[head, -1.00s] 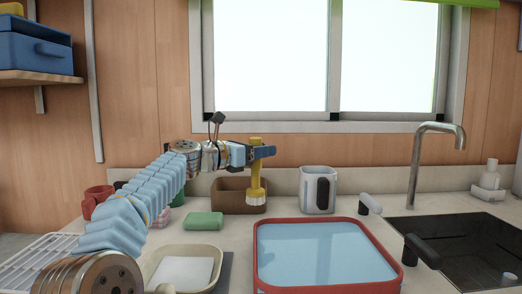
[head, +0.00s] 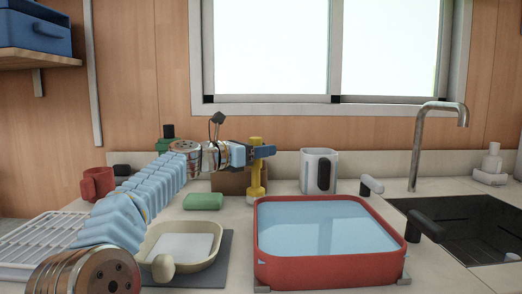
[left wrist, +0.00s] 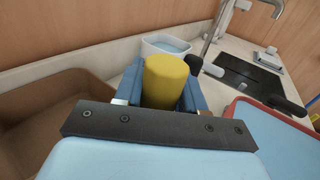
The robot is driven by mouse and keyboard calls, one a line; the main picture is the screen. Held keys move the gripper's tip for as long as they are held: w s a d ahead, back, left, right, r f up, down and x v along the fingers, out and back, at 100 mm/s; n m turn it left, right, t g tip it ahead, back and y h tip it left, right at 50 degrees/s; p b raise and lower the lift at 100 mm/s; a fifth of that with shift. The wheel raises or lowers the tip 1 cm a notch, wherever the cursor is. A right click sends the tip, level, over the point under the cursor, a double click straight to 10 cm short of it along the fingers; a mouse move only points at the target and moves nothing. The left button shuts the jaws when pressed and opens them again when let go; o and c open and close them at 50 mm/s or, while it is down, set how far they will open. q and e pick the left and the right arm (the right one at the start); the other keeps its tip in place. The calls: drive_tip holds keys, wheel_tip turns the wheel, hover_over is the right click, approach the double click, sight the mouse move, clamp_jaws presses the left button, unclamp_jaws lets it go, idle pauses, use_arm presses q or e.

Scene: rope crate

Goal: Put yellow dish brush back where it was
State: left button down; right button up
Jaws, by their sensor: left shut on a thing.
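The yellow dish brush (head: 256,172) is held upright in my left gripper (head: 262,152), with its head end down. In the left wrist view the yellow handle (left wrist: 166,80) sits between the blue fingers. The brown box (head: 228,181) stands on the counter behind the arm and beside the brush; in the left wrist view its open inside (left wrist: 45,110) is at the left, partly cut off. In the head view the brush overlaps the box's right end; I cannot tell how far in front it is. My right gripper is not in view.
A red tub of water (head: 328,270) fills the front middle. A white and black container (head: 319,172) stands right of the brush. A green sponge (head: 203,201), cream dish (head: 216,252), red mug (head: 98,184) and white rack (head: 35,240) lie left. The sink and faucet (head: 414,150) are right.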

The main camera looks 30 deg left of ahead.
use_arm(q)
drive_tip(key=shift+f+b, duration=0.4)
drive_tip(key=shift+f, duration=0.1)
drive_tip(key=c, duration=0.6)
unclamp_jaws()
drive_tip(key=shift+s+a, duration=0.2)
drive_tip(key=shift+s, duration=0.15)
drive_tip(key=b+v, duration=0.1)
drive_tip(key=v, duration=1.2)
drive_tip(key=shift+r+b, duration=0.1)
drive_tip(key=shift+b, duration=0.25)
